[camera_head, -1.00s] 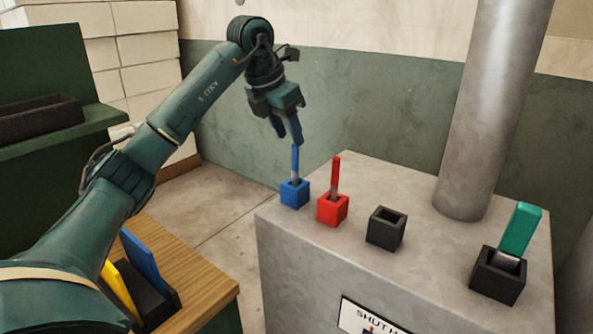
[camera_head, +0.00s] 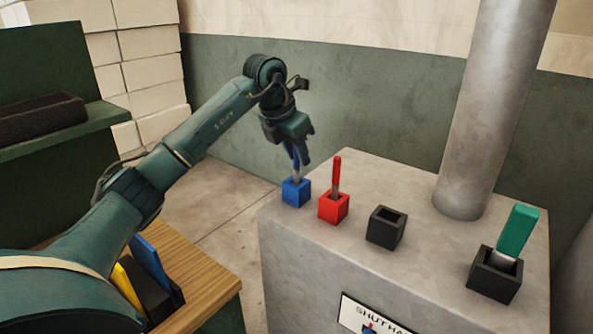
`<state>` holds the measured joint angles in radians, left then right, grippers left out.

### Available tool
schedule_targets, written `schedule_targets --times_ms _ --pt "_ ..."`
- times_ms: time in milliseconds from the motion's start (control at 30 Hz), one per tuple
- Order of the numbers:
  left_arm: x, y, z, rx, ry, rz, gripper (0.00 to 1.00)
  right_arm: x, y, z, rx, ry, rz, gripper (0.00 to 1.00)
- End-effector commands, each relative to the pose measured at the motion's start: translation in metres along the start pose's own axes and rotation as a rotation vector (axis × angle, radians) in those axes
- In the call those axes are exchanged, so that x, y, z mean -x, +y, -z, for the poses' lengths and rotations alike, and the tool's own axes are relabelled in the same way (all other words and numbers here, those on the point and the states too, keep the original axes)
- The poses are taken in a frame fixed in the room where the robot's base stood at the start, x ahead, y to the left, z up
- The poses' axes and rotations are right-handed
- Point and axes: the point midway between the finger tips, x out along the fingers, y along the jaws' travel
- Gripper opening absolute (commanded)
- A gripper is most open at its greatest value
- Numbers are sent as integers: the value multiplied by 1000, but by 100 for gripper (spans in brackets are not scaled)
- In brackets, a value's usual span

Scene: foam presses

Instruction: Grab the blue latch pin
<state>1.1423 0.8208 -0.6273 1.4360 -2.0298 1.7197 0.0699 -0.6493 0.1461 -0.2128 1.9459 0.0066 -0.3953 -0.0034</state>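The blue latch pin (camera_head: 297,177) stands upright in a blue square holder (camera_head: 296,193) at the left of the grey block's top. Its metal lower shank shows above the holder; its blue handle is largely covered by my gripper. My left gripper (camera_head: 301,163) points down from above, its fingertips at the height of the handle. I cannot tell whether the fingers are closed on it or just beside it. My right gripper is out of view.
Right of it, a red pin (camera_head: 336,174) stands in a red holder (camera_head: 334,209). An empty black holder (camera_head: 386,229) and a black holder (camera_head: 495,279) with a green-handled tool (camera_head: 517,231) follow. A thick metal column (camera_head: 482,120) rises behind. A wooden table (camera_head: 205,281) is at lower left.

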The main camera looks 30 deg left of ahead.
Motion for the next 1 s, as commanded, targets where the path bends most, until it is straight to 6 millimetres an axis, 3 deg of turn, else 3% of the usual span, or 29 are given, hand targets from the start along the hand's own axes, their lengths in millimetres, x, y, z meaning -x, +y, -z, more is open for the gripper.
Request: schedule_targets --times_ms 333,767,1000 --pt "0 0 0 0 0 0 0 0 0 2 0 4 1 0" --pt "2 0 -1 0 -2 0 0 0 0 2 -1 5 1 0" --pt "23 0 -10 -1 -6 -1 0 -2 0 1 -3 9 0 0"
